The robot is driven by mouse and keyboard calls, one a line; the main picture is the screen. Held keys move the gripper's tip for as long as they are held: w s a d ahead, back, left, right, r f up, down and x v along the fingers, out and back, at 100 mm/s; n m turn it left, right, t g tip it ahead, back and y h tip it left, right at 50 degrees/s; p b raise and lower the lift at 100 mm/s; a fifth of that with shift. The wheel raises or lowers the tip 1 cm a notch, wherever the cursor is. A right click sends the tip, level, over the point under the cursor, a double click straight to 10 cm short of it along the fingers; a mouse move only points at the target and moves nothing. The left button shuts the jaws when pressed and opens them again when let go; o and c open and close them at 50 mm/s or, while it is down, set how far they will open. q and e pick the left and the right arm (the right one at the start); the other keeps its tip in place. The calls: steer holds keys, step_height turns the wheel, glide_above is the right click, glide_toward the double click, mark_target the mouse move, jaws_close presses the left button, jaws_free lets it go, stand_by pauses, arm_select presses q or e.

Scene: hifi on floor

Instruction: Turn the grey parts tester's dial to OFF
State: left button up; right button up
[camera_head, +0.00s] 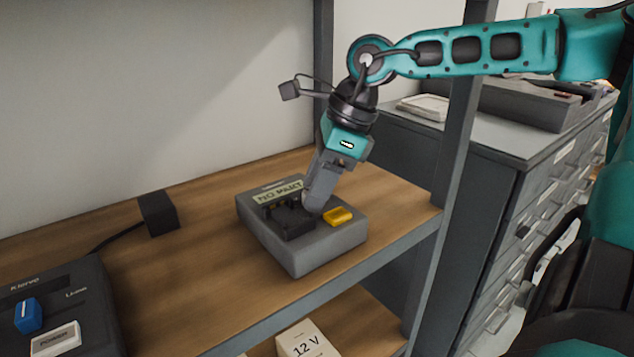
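The grey parts tester (315,257) stands on the wooden shelf, with a pale label (278,191) along its back edge, a black raised part (290,222) on its top and a yellow part (338,216) to the right. My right gripper (313,206) points down at the tester's top, between the black part and the yellow part. Its fingers overlap in this view, so I cannot tell whether they are open or hold anything. I cannot make out a dial or its setting; the gripper covers part of the top. My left gripper is not in view.
A dark device (88,285) with a blue switch (28,315) and a white POWER button (56,338) sits at the left. A black block (158,213) with a cable stands behind. A shelf post (455,150) rises at the right. A 12 V box (305,343) is below.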

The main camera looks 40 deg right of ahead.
steer(key=c, duration=0.8)
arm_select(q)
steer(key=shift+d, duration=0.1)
arm_select(e)
steer(key=shift+n+g+p, duration=0.3)
steer(key=shift+n+g, duration=0.2)
steer(key=shift+n, duration=0.6)
steer(key=n, duration=0.2)
steer(key=n+g, duration=0.1)
steer(key=n, duration=0.1)
steer(key=shift+w+d+f+y, duration=0.1)
steer(key=shift+w+y, duration=0.05)
steer(key=shift+y, duration=0.25)
steer(key=shift+n+g+b, duration=0.3)
steer(key=shift+n+g, duration=0.1)
steer(key=shift+n, duration=0.3)
steer(key=shift+n+g, duration=0.3)
steer(key=shift+n, duration=0.4)
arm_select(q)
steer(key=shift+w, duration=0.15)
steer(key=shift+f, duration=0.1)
